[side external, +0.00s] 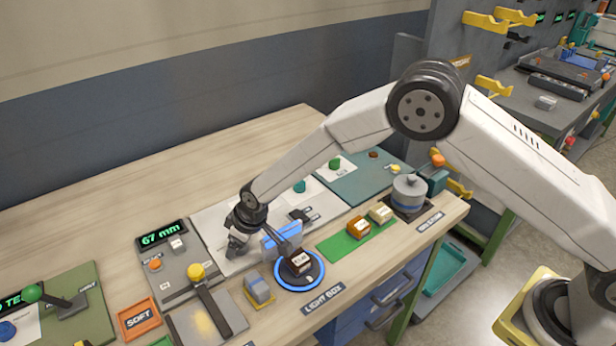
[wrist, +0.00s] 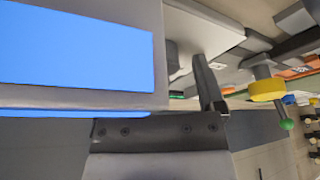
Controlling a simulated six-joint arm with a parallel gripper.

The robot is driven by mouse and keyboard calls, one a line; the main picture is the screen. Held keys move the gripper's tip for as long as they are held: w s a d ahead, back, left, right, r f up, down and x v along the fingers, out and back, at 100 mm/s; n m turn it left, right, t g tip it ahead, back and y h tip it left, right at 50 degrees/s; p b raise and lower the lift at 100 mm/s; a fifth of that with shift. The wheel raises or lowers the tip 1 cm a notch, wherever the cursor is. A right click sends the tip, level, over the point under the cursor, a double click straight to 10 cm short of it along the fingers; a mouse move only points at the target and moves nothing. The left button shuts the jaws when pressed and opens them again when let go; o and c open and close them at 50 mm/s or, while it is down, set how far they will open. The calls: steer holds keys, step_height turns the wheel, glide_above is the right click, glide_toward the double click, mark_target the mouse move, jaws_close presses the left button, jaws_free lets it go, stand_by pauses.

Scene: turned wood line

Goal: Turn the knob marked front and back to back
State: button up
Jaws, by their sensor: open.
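My gripper (side external: 236,247) is low over the pale grey board (side external: 205,222), just left of a blue-lit panel (side external: 288,236). It is open, and nothing shows between its fingers. In the wrist view a dark finger (wrist: 208,85) stands out, and the lit panel (wrist: 75,45) fills the upper left, close to the gripper. I cannot make out a knob marked front and back in either view. My gripper and wrist hide part of the board around them.
A small labelled block (side external: 299,262) sits on a blue-ringed disc (side external: 318,279) right of the panel. A green mat (side external: 338,246) lies right. The table's back left is clear.

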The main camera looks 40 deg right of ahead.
jaws_close()
steer(key=shift+m+h, duration=0.3)
steer(key=shift+m, duration=0.7)
steer(key=shift+m+t+h, duration=0.3)
steer(key=shift+m+h, duration=0.2)
steer(key=shift+m, duration=0.6)
steer(key=shift+m+h, duration=0.9)
steer(key=shift+m, duration=1.6)
steer(key=m, duration=0.2)
steer(key=m+h, duration=0.1)
steer(key=m, duration=0.1)
steer(key=shift+g+h, duration=0.3)
steer(key=shift+g, duration=0.1)
steer(key=shift+a+f+m+g+h, duration=0.1)
steer(key=shift+m+g+h, duration=0.2)
steer(key=shift+m, duration=0.9)
steer(key=shift+m+g+h, duration=0.3)
steer(key=shift+m, duration=0.9)
